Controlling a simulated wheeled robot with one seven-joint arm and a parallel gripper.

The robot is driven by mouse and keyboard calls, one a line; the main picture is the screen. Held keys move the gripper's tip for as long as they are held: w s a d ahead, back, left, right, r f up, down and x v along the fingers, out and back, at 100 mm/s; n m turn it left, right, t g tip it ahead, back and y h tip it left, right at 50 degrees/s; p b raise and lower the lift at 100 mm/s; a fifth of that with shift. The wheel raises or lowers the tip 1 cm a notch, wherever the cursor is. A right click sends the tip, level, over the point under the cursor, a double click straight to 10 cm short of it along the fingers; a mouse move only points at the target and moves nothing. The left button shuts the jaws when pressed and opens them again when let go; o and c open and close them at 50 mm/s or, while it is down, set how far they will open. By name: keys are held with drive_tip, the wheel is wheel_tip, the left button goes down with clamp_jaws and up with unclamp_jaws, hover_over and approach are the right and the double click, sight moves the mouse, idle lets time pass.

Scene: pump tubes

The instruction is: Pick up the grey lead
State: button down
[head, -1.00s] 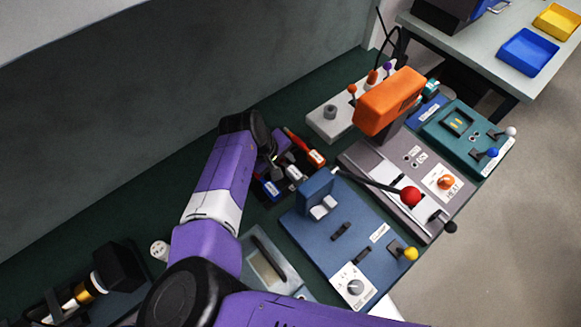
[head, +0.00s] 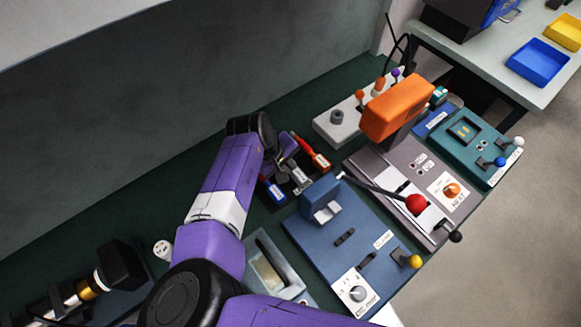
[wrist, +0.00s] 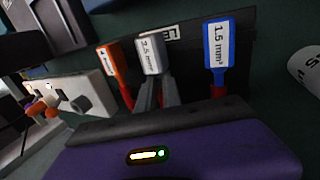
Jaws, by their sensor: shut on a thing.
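The grey lead has a grey tag reading 2.5 mm² (wrist: 152,55) in the wrist view. In the head view its tag (head: 300,179) shows just beyond the end of my arm. My gripper (wrist: 168,95) is shut on the grey lead just below its tag. In the head view my gripper (head: 284,174) is partly hidden by my own arm. The orange lead (wrist: 112,65) stands left of the grey one in the wrist view, and the blue lead (wrist: 217,50), tagged 1.5 mm², stands to its right.
A blue fixture (head: 345,240) with a yellow-knobbed lever lies right of the leads. A grey press with an orange head (head: 396,107) and a red ball lever (head: 416,204) stands beyond it. A white block (head: 337,125) is behind. A grey tray (head: 290,262) lies nearer.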

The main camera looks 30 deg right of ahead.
wheel_tip(320, 180, up, 20)
drive_tip(key=b, duration=0.1)
drive_tip(key=shift+f, duration=0.25)
idle(0.5)
